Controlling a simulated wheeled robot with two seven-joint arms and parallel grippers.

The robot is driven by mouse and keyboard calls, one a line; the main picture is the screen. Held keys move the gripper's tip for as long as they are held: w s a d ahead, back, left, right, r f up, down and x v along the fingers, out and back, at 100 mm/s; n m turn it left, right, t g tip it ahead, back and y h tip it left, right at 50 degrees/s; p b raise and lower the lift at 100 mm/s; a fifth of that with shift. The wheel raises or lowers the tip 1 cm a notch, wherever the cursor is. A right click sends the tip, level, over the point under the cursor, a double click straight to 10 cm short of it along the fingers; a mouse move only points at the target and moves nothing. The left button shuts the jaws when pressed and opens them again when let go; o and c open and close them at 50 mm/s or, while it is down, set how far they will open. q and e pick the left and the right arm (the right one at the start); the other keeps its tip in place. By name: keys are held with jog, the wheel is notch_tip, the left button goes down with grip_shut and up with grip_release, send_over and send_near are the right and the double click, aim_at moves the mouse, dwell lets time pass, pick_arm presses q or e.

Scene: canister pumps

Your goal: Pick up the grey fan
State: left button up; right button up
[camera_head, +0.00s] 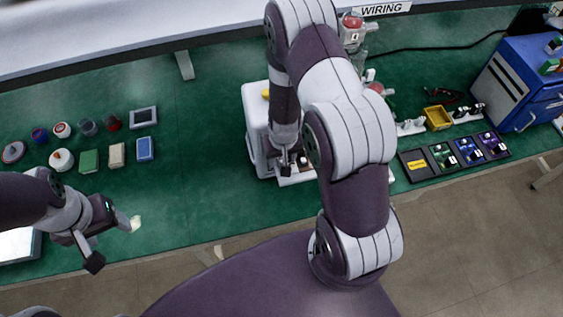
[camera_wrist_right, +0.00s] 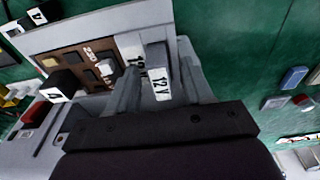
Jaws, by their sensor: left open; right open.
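I cannot clearly pick out a grey fan. Among the small parts at the table's left, a grey-framed square part with a dark face (camera_head: 144,117) and a grey round part (camera_head: 13,152) show, but I cannot tell whether either is a fan. My left gripper (camera_head: 114,243) is open and empty near the table's front edge, below those parts. My right gripper (camera_head: 290,160) is at the white machine (camera_head: 258,130). In the right wrist view its open fingers are around or above a grey block labelled 12V (camera_wrist_right: 158,70); contact is unclear.
A green block (camera_head: 89,161), a beige block (camera_head: 117,155) and a blue block (camera_head: 145,149) lie at left. A black tray (camera_head: 415,165), yellow bin (camera_head: 438,118) and blue cabinet (camera_head: 530,80) stand at right. Green table between the left parts and the machine is clear.

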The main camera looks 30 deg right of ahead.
jog(key=shift+d, duration=0.2)
jog(key=shift+w+a, duration=0.1)
jog(key=shift+a, duration=0.2)
grip_shut()
